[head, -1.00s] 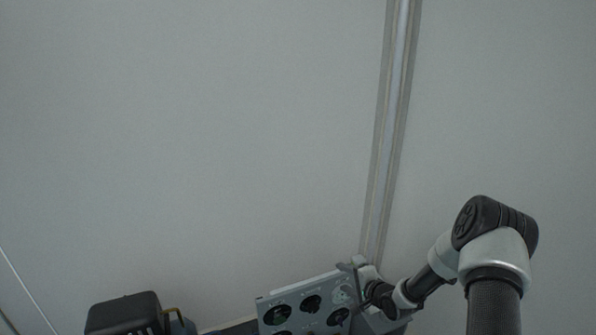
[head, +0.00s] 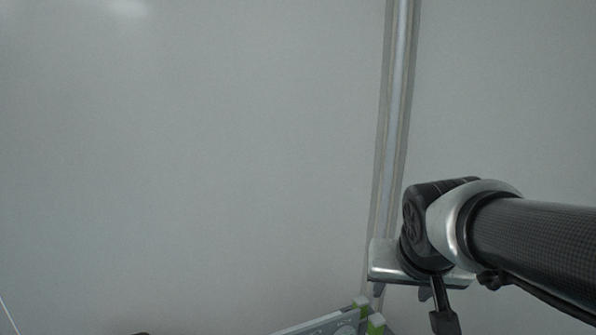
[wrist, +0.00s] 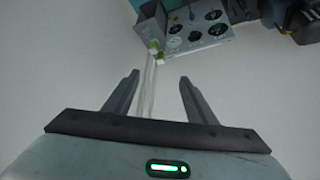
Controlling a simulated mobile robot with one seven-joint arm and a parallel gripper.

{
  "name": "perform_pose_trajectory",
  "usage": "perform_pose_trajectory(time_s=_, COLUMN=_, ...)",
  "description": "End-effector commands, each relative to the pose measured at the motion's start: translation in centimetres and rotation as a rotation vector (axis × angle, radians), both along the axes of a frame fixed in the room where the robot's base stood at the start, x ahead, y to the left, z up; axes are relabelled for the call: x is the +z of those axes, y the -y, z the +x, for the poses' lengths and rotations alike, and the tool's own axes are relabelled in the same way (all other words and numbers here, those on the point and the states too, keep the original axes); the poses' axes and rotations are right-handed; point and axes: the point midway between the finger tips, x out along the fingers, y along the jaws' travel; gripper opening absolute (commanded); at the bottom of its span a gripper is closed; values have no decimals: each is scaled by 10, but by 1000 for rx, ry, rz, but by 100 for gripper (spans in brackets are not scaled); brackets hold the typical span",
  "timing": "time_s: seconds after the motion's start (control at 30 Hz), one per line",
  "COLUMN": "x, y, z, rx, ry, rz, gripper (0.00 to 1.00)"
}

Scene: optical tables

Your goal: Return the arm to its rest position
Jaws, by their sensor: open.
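My gripper (wrist: 159,88) is open in the wrist view, with its two dark fingers wide apart and nothing between them. In the head view my gripper (head: 402,291) is at the lower right, below the black wrist joint, with its fingers pointing down. My arm's dark tube comes in from the right edge. A grey panel with round black dials (wrist: 199,31) is beyond the fingertips in the wrist view, apart from them. Only its top edge (head: 325,326) shows at the bottom of the head view.
A plain pale wall (head: 190,160) fills most of the head view, with a vertical channel (head: 391,120) right of centre. Green-and-white pieces (head: 375,324) are beside the panel. Dark equipment (wrist: 303,18) is at the wrist view's upper right. The space around the fingers looks clear.

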Motion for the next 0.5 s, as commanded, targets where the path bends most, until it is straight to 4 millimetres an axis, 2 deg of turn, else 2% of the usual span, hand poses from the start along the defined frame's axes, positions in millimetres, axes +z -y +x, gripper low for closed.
perform_pose_trajectory(time_s=0.03, x=5, y=-4, z=-17, rx=24, ry=-4, rz=0, gripper=51)
perform_pose_trajectory(time_s=0.1, x=7, y=-11, z=-38, rx=61, ry=-21, rz=0, gripper=51)
perform_pose_trajectory(time_s=0.37, x=6, y=-32, z=-105, rx=200, ry=-69, rz=20, gripper=51)
perform_pose_trajectory(time_s=0.4, x=22, y=-33, z=-106, rx=205, ry=-74, rz=20, gripper=51)
perform_pose_trajectory(time_s=0.5, x=44, y=-32, z=-104, rx=200, ry=-76, rz=19, gripper=51)
